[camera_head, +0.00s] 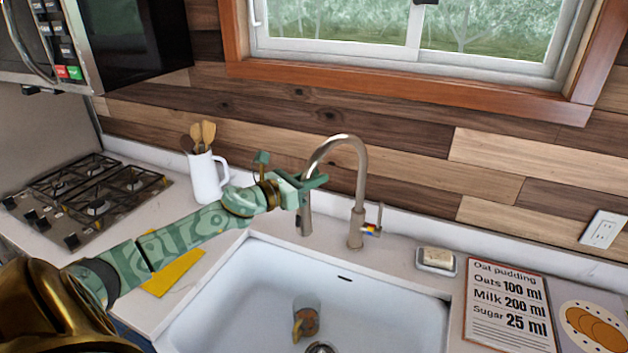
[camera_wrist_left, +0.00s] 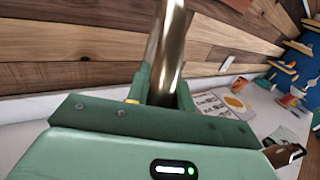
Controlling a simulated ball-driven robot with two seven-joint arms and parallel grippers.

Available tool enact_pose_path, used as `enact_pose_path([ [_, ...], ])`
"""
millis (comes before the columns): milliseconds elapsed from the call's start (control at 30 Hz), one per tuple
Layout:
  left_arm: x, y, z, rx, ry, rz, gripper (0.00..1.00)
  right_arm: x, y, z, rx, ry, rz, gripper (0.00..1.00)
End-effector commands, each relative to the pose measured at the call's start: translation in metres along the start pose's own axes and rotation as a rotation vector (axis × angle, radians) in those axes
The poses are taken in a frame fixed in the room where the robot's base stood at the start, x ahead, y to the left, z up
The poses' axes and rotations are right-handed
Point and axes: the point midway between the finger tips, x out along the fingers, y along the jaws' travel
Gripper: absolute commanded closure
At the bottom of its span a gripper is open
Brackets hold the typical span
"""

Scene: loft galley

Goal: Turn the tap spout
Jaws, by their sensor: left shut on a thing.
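The tap spout (camera_head: 343,140) is a brushed metal gooseneck that rises behind the sink and curves over to the left. My green left gripper (camera_head: 312,184) is at the downward end of the spout. In the left wrist view the spout (camera_wrist_left: 167,50) runs down between the two fingers, and the gripper (camera_wrist_left: 162,88) is shut on it. Part of the spout is hidden behind the fingers. My right gripper is not in view.
The white sink (camera_head: 255,285) lies below, with a cup (camera_head: 306,318) inside. A white jug (camera_head: 207,178) of wooden utensils and a gas hob (camera_head: 85,190) are left. A soap dish (camera_head: 436,262) and recipe card (camera_head: 508,305) are right. A yellow cloth (camera_head: 175,272) lies beside the sink.

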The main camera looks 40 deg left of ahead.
Motion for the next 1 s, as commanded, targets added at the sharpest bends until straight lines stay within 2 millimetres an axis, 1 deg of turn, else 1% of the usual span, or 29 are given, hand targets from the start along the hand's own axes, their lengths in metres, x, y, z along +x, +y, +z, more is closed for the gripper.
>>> enact_pose_path([
  [100,0.000,0.001,0.001,-0.001,-0.002,0.004,1.00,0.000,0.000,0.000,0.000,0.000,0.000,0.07],
  [133,0.000,0.001,0.001,-0.001,-0.002,0.004,0.72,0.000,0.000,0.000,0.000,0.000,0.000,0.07],
  [200,0.000,0.001,0.001,-0.001,-0.002,0.003,0.56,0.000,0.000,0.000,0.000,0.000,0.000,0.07],
  [500,-0.001,0.000,0.000,-0.001,-0.001,0.001,0.56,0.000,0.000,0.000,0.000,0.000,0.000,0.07],
  [633,-0.011,0.001,-0.002,-0.002,0.001,0.002,0.56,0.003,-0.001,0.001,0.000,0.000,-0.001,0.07],
  [767,-0.032,0.000,-0.004,-0.001,0.004,0.000,0.56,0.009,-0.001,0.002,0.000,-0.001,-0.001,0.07],
  [1000,-0.084,0.000,-0.004,-0.002,0.004,0.002,0.56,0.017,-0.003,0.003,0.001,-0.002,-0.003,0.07],
])
